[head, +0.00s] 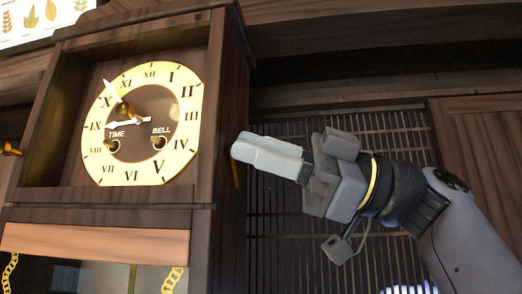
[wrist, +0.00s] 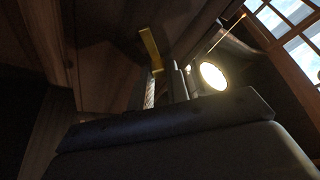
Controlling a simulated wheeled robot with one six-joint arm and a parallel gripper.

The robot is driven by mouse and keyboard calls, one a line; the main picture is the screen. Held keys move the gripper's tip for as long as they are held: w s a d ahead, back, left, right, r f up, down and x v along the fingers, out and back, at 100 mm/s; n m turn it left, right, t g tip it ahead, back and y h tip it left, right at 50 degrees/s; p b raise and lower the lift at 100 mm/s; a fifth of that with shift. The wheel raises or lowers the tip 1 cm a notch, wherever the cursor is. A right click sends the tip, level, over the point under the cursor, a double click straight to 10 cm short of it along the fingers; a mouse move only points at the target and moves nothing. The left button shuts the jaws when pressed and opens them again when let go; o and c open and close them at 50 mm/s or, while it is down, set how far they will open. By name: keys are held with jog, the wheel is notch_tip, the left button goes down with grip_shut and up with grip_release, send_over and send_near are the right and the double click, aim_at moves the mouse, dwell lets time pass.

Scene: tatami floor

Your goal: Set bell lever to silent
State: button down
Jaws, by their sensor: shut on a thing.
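The wooden clock has a cream and gold dial (head: 147,122) with Roman numerals and the words TIME and BELL beside two holes. The bell lever (head: 236,172) is a thin brass strip on the clock's right side. My gripper (head: 238,150) reaches in from the right, its pale fingers shut at that side. In the wrist view the brass lever (wrist: 150,48) sticks out past the fingertips (wrist: 167,80), and my gripper is shut on it. The fingers hide part of the lever. No silent marking can be read.
The clock case (head: 224,100) stands close on the left of my gripper. A dark slatted panel (head: 285,225) lies behind my arm, and a wooden panel (head: 475,150) is at the right. Gold chains (head: 172,280) hang below the dial.

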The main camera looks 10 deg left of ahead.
jog(key=c, duration=1.4)
grip_release()
jog(key=shift+o, duration=0.2)
jog(key=shift+f, duration=0.1)
jog(key=b+v, duration=0.2)
jog(key=v, duration=0.8)
jog(key=shift+d, duration=0.4)
jog(key=shift+a, duration=0.15)
jog(key=p+x, duration=0.2)
jog(key=x, duration=0.8)
jog(key=shift+a, duration=0.3)
jog(key=shift+d, duration=0.1)
